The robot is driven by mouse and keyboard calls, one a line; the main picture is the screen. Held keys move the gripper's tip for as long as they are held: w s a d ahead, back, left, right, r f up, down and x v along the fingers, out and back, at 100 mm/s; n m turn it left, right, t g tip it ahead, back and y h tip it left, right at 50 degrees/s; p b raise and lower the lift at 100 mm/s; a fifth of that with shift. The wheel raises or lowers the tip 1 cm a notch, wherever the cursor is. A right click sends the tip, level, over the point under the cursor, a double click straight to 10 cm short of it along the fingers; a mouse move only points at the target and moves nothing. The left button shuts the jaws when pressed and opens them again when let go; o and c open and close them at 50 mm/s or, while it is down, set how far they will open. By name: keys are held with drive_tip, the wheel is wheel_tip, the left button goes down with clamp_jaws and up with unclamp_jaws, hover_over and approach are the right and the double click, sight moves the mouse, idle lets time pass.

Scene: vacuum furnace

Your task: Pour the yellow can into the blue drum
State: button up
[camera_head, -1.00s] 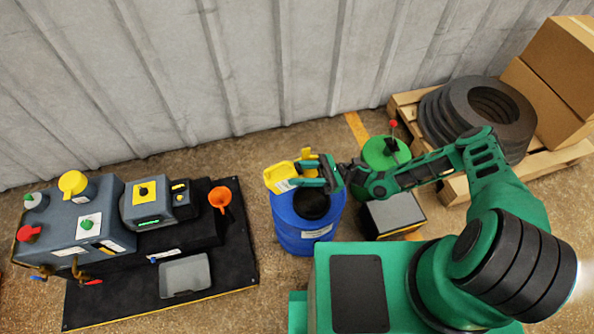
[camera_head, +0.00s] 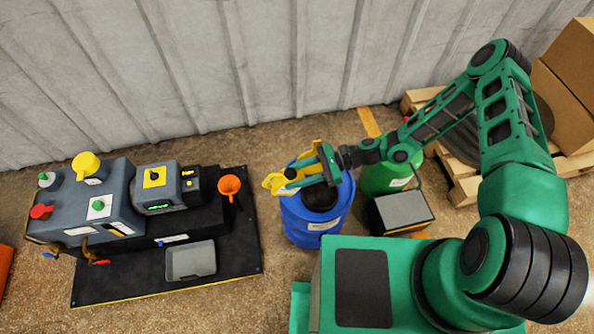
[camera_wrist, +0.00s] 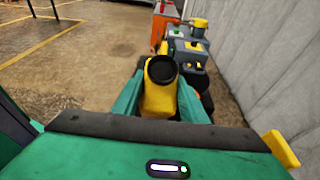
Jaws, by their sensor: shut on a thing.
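The yellow can (camera_head: 276,179) is in my gripper (camera_head: 300,178), above the left part of the blue drum (camera_head: 308,229). The drum stands on the floor, and its dark top opening (camera_head: 320,197) shows partly below my gripper. In the wrist view the can (camera_wrist: 158,101) sits between my two green fingers, with its round black mouth or cap (camera_wrist: 161,69) towards the camera. The can looks tilted in the head view, but its exact angle is hard to tell. No stream of liquid shows. My gripper partly hides the can and the drum's top.
A green drum (camera_head: 378,181) and a grey-topped box (camera_head: 402,208) stand right of the blue drum. A grey machine (camera_head: 110,225) with an orange funnel (camera_head: 229,186) is on a black base at left. A pallet (camera_head: 460,179) with boxes is at right, a corrugated wall behind.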

drive_tip(key=f+h, duration=0.2)
drive_tip(key=f+t+h, duration=0.1)
drive_tip(key=shift+s+a+f+h, duration=0.1)
drive_tip(key=shift+a+h, duration=0.15)
drive_tip(key=shift+h, duration=0.05)
drive_tip(key=shift+d+f+t+h, duration=0.2)
drive_tip(key=shift+f+t+h, duration=0.2)
drive_tip(key=shift+f+h, duration=0.65)
drive_tip(key=shift+r, duration=2.5)
